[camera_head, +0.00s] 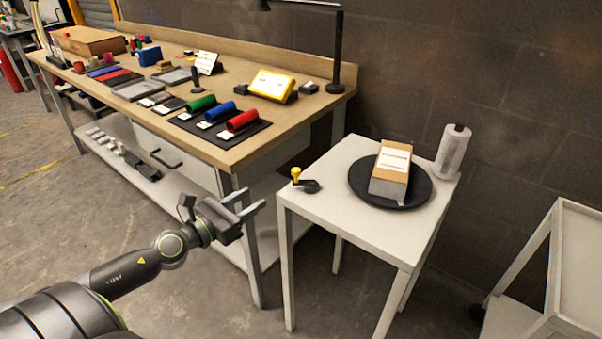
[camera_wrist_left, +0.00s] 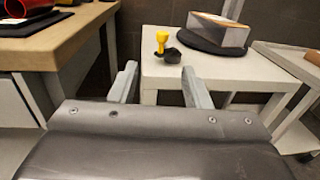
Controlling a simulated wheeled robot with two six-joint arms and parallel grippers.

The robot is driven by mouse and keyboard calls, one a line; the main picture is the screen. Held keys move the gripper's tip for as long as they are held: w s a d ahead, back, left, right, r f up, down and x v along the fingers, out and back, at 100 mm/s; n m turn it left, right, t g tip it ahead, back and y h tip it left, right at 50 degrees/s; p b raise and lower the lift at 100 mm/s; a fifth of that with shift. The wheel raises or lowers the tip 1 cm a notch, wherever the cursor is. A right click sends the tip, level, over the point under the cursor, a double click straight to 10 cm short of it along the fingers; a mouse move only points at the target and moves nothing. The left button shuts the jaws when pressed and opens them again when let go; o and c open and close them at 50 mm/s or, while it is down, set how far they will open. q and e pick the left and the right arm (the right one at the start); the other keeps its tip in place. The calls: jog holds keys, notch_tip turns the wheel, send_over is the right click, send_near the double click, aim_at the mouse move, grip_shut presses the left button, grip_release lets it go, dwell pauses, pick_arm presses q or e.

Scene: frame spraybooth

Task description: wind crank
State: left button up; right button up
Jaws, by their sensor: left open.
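The crank (camera_head: 304,181) is a dark arm with an upright yellow knob, on the left part of a small white table (camera_head: 334,190). It also shows in the left wrist view (camera_wrist_left: 163,46), beyond and between my fingers. A black round turntable (camera_head: 419,192) on the same table carries a brown and white box (camera_head: 391,169). My left gripper (camera_head: 257,201) is open and empty, left of the white table and apart from the crank. Its two fingers also show in the left wrist view (camera_wrist_left: 160,88). My right gripper is not in view.
A wooden workbench (camera_head: 285,122) stands to the left, with coloured rolls, trays and a yellow case (camera_head: 272,85) on it. A grey-white canister (camera_head: 453,151) stands at the white table's back right corner. A white cart (camera_head: 570,270) stands at the right. Floor between is clear.

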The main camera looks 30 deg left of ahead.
pick_arm(q)
jog(key=p, duration=0.5)
send_near(299, 169)
jog(key=w, duration=0.3)
jog(key=w+d, duration=0.1)
jog(key=w, duration=0.7)
jog(key=shift+d+f+p, duration=0.2)
jog(key=shift+d+p, duration=0.1)
jog(key=shift+p, duration=0.1)
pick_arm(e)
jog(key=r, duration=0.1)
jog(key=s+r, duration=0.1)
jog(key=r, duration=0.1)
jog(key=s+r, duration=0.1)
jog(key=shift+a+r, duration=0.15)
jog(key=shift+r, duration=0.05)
